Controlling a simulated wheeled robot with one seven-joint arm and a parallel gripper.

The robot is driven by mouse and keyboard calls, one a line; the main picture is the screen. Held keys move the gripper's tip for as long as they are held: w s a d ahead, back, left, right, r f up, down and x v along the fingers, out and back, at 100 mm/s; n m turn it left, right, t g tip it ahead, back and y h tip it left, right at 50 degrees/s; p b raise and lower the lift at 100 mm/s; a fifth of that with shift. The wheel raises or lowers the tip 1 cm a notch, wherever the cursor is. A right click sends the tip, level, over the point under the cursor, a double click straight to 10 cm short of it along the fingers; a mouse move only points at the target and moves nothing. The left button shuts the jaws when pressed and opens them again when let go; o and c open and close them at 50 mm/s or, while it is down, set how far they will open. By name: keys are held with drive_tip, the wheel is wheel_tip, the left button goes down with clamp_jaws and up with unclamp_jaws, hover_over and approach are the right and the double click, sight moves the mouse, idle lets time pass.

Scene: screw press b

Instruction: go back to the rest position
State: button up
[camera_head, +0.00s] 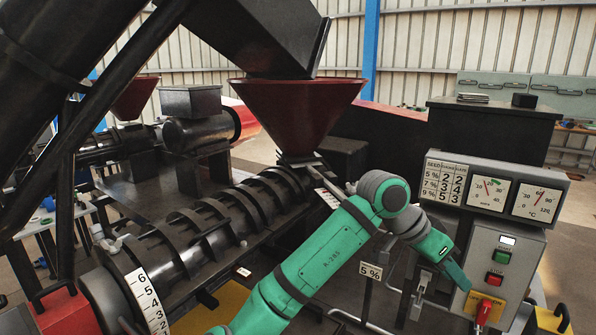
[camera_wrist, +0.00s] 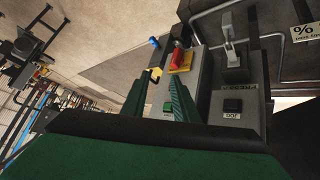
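My green arm reaches from the bottom of the head view to the control box (camera_head: 512,240) at the right. My gripper (camera_head: 461,282) is in front of the left side of this box, pointing down and right. In the wrist view my gripper (camera_wrist: 159,84) has its two green fingers apart with nothing held between them. A green button (camera_head: 502,257), a red button (camera_head: 494,279) and a red switch handle (camera_head: 484,311) on a yellow plate sit on the box. The red handle (camera_wrist: 179,58) also shows beyond the fingers in the wrist view. I cannot tell whether a fingertip touches the box.
The ribbed press barrel (camera_head: 210,225) lies left of my arm, under a dark red hopper (camera_head: 297,110). Two dial gauges (camera_head: 488,193) and a number board (camera_head: 444,183) stand above the control box. A "5 %" sign (camera_head: 371,272) and pipes are close beside my forearm.

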drive_tip(key=w+d+f+n+t+h, duration=0.1)
drive_tip(key=d+f+n+t+h, duration=0.2)
drive_tip(key=f, duration=0.4)
drive_tip(key=w+d+f+n+t+h, duration=0.1)
drive_tip(key=f+n+t+h, duration=0.25)
drive_tip(key=f, duration=0.25)
drive_tip(key=s+a+f+n+t+y, duration=0.3)
drive_tip(key=s+a+f+n+t, duration=0.15)
drive_tip(key=a+f, duration=0.35)
drive_tip(key=s+a+f+n+t+y, duration=0.4)
drive_tip(key=a+f+n, duration=0.2)
drive_tip(key=f, duration=0.4)
drive_tip(key=s+a+f+n+y, duration=0.1)
drive_tip(key=s+a+f+y, duration=0.25)
drive_tip(key=s+a, duration=0.35)
drive_tip(key=s+a+f+y, duration=0.2)
drive_tip(key=s+a+f, duration=0.3)
drive_tip(key=s, duration=0.4)
drive_tip(key=s+a+r+m+y, duration=0.1)
drive_tip(key=s+a+r, duration=0.1)
drive_tip(key=s+a, duration=0.3)
drive_tip(key=s+a+r+m+y, duration=0.1)
drive_tip(key=s+a+r+m, duration=0.1)
drive_tip(key=s, duration=1)
drive_tip(key=a+r, duration=0.1)
drive_tip(key=a, duration=0.1)
drive_tip(key=shift+a+r+y, duration=0.2)
drive_tip(key=shift+a+y, duration=0.1)
drive_tip(key=shift+a, duration=0.05)
